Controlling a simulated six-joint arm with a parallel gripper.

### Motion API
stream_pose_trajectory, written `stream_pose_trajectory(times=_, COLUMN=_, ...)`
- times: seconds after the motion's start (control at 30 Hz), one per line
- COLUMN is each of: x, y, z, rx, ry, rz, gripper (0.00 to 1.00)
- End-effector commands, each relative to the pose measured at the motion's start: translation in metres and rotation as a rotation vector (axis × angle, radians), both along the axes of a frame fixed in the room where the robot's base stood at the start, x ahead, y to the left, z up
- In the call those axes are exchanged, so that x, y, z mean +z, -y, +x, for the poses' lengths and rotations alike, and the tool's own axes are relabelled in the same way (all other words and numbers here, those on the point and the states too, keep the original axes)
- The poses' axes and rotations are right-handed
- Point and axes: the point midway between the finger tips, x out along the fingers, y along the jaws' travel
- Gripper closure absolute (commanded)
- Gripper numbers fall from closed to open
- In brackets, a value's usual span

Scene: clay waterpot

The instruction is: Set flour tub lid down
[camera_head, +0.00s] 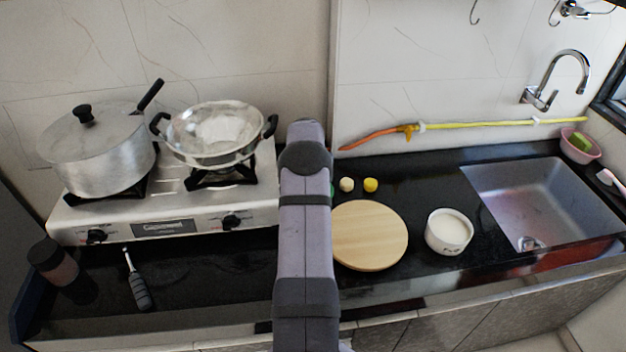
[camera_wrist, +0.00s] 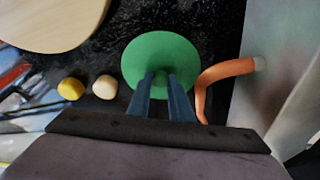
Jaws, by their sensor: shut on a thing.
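The flour tub lid (camera_wrist: 160,52) is a round green disc in the wrist view. My gripper (camera_wrist: 161,77) is shut on it, with both blue fingers at its near middle. Black countertop shows around the lid; I cannot tell whether it touches the counter. In the head view my arm hides the gripper and nearly all of the lid; only a thin green sliver shows at the arm's right edge. The open flour tub (camera_head: 449,233), white and filled with white flour, stands on the counter to the right of the round wooden board.
The wooden board (camera_head: 369,236) and two small knobs, cream (camera_head: 347,185) and yellow (camera_head: 371,185), are near the lid. An orange hose end (camera_wrist: 228,72) curves close to the lid's right side. The stove (camera_head: 165,215) with pots is left; the sink (camera_head: 540,200) is right.

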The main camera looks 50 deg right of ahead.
Motion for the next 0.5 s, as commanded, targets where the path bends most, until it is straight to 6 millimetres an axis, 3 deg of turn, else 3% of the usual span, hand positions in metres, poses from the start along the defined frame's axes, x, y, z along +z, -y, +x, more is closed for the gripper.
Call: stream_pose_trajectory(times=0.5, x=-0.0121, y=0.0002, z=0.0, rx=-0.001, ry=0.001, rz=-0.001, gripper=1.0)
